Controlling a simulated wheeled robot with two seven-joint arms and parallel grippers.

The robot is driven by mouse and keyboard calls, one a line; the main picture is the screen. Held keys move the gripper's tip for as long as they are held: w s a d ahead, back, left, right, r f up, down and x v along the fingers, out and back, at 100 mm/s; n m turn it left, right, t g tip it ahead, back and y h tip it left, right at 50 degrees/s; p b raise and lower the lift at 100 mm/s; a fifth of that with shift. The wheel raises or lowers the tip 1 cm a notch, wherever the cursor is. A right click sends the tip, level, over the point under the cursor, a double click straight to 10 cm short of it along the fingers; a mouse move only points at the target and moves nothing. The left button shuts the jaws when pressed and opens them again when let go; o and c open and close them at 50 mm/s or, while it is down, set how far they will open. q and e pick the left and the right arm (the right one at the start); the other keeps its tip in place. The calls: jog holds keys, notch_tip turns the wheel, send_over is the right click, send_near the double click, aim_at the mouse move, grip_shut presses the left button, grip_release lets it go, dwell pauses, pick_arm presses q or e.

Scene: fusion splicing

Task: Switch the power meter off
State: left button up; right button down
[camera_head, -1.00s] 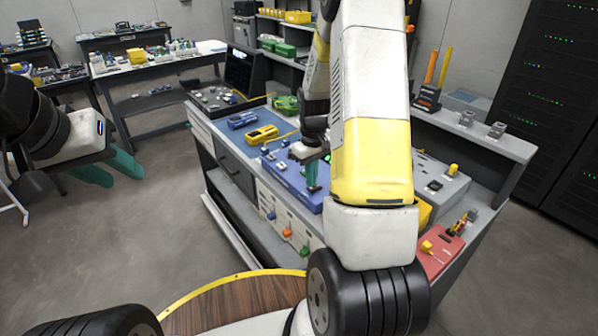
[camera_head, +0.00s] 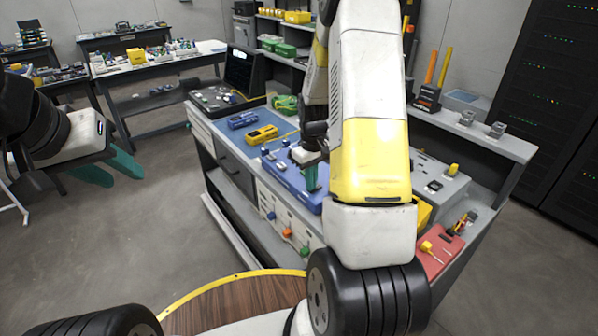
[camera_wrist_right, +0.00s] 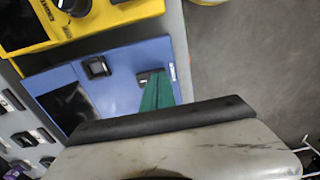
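A blue instrument (camera_head: 297,188) lies on the workbench, partly hidden behind my right arm. I take it for the power meter, though I can read no label. In the right wrist view its blue face (camera_wrist_right: 130,62) carries a dark screen (camera_wrist_right: 68,106), a black rocker switch (camera_wrist_right: 96,67) and another dark switch (camera_wrist_right: 148,76) at my fingertips. My right gripper (camera_head: 311,180) points down at the instrument with its teal fingers (camera_wrist_right: 157,90) together and nothing between them. Whether they touch the switch I cannot tell. My left gripper (camera_head: 110,170) hangs open and empty, away from the bench.
A yellow device with a dark knob (camera_wrist_right: 75,5) is beside the blue one. Yellow (camera_head: 262,135) and blue (camera_head: 242,119) items lie farther back. A grey box (camera_head: 440,182) and a red tray (camera_head: 437,255) are on the right.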

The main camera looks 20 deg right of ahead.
jog(key=shift+r, duration=3.5)
jog(key=s+a+r+m+t, duration=0.1)
jog(key=s+a+r, duration=0.15)
jog(key=r, duration=0.25)
jog(key=s+a+r+t+y, duration=0.1)
jog(key=s+a+r, duration=0.15)
jog(key=r, duration=0.25)
jog(key=s+a+r+m+t, duration=0.1)
jog(key=s+a+r, duration=0.15)
jog(key=r, duration=0.25)
jog(key=s+a+r+t, duration=0.1)
jog(key=s+a+r, duration=0.1)
jog(key=s, duration=0.5)
jog(key=s+a+r+m+t+y, duration=0.1)
jog(key=s+a+r+t, duration=0.1)
jog(key=s+r, duration=0.2)
jog(key=s, duration=0.2)
jog(key=shift+s+a+r, duration=0.2)
jog(key=shift+s+r, duration=0.1)
jog(key=shift+s, duration=0.1)
